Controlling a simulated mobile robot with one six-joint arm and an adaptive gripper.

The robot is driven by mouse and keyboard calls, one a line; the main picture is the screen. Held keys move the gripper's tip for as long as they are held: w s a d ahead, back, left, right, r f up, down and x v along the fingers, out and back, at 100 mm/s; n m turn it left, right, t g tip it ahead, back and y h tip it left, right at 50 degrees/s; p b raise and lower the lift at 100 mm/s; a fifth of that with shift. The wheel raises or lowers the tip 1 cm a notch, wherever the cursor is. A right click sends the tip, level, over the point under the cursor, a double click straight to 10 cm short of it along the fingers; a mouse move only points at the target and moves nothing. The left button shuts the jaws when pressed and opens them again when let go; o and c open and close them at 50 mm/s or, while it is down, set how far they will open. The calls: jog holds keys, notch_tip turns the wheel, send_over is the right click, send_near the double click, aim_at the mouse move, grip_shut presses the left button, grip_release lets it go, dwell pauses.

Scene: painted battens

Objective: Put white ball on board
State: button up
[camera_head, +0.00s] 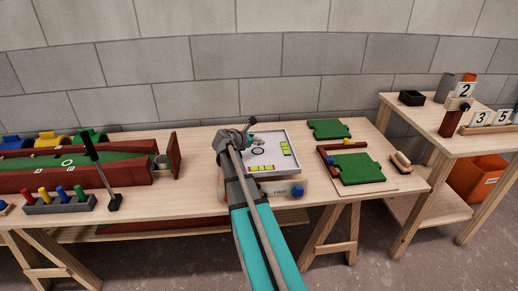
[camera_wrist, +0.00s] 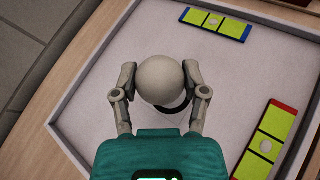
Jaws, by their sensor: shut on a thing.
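The white ball (camera_wrist: 161,79) sits between the two fingers of my gripper (camera_wrist: 160,84), which is shut on it. My gripper (camera_head: 256,141) is over the left part of the board in the head view, where the ball cannot be made out clearly. The board (camera_head: 273,167) is a white, shallow-rimmed tray on the table; it fills most of the wrist view (camera_wrist: 225,75). A black ring (camera_head: 256,150) is marked on the board. In the wrist view part of the ring shows just below and right of the ball, the rest hidden. I cannot tell whether the ball touches the board.
Two yellow bars (camera_wrist: 216,24) (camera_wrist: 268,142) with coloured ends lie on the board. A blue ball (camera_head: 297,191) is at the table's front edge. Green pieces (camera_head: 357,167) lie right of the board. A green-topped red trough (camera_head: 70,165) and a peg rack (camera_head: 58,203) are left.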

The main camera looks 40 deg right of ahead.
aim_at(257, 152)
jog(key=shift+f, duration=0.1)
jog(key=shift+w+d+f+b, duration=0.1)
jog(key=shift+d+f+b, duration=0.3)
jog(key=shift+f+b, duration=1.55)
jog(key=shift+b, duration=0.05)
jog(key=shift+f, duration=0.1)
jog(key=o, duration=1.1)
jog(key=shift+a+r, duration=0.25)
jog(key=shift+r, duration=0.05)
jog(key=p+v, duration=0.4)
jog(key=v, duration=0.6)
jog(key=shift+a+r+p, duration=0.2)
jog(key=shift+p, duration=0.1)
jog(key=shift+a+r, duration=0.1)
jog(key=shift+a, duration=0.35)
